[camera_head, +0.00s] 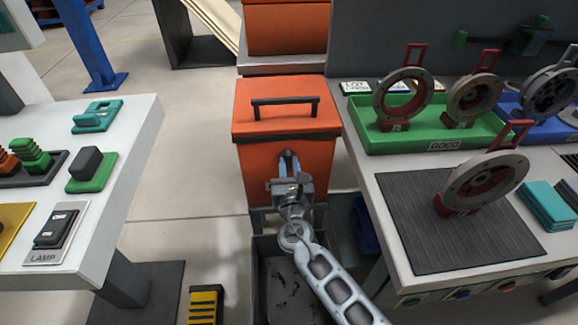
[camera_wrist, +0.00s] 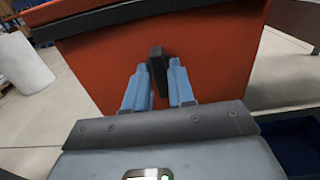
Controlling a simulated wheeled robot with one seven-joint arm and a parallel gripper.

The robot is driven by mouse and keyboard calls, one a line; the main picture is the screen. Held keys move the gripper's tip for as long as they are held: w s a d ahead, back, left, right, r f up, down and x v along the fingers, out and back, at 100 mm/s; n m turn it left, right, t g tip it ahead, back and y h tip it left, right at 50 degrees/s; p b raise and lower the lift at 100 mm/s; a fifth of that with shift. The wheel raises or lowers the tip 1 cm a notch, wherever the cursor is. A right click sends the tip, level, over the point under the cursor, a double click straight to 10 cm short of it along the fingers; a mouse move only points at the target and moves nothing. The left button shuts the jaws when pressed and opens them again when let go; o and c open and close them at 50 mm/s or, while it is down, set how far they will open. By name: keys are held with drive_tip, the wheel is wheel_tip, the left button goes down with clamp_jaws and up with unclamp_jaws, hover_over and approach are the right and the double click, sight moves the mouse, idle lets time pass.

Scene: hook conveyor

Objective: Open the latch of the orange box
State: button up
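The orange box (camera_head: 252,170) stands between two tables in the head view, its lid (camera_head: 285,107) down with a black handle (camera_head: 285,103) on top. The box front also fills much of the wrist view (camera_wrist: 100,60). A dark latch (camera_wrist: 157,68) sits upright on that front. My gripper (camera_head: 288,160) is at the box front; in the wrist view its two blue fingers (camera_wrist: 160,84) are spread apart, one on each side of the latch. I cannot tell whether either finger touches it.
A white table (camera_head: 130,140) with switches stands at the left. A table at the right (camera_head: 380,215) holds a green tray (camera_head: 395,140) with ring parts and a dark mat (camera_head: 430,245). A dark bin (camera_head: 262,250) is below the arm. Another orange box (camera_head: 285,30) stands behind.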

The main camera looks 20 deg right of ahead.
clamp_jaws()
drive_tip(key=shift+f, duration=0.1)
drive_tip(key=m+b, duration=0.2)
drive_tip(key=shift+f+m, duration=0.1)
drive_tip(key=shift+m, duration=0.2)
drive_tip(key=m+b, duration=0.4)
drive_tip(key=m, duration=0.1)
drive_tip(key=shift+s+d+f+m+b, duration=0.1)
drive_tip(key=shift+d+m+b, duration=0.1)
drive_tip(key=shift+m+b, duration=0.15)
drive_tip(key=shift+d+f+m+b, duration=0.1)
drive_tip(key=shift+m+b, duration=3.7)
drive_tip(key=shift+m, duration=1.05)
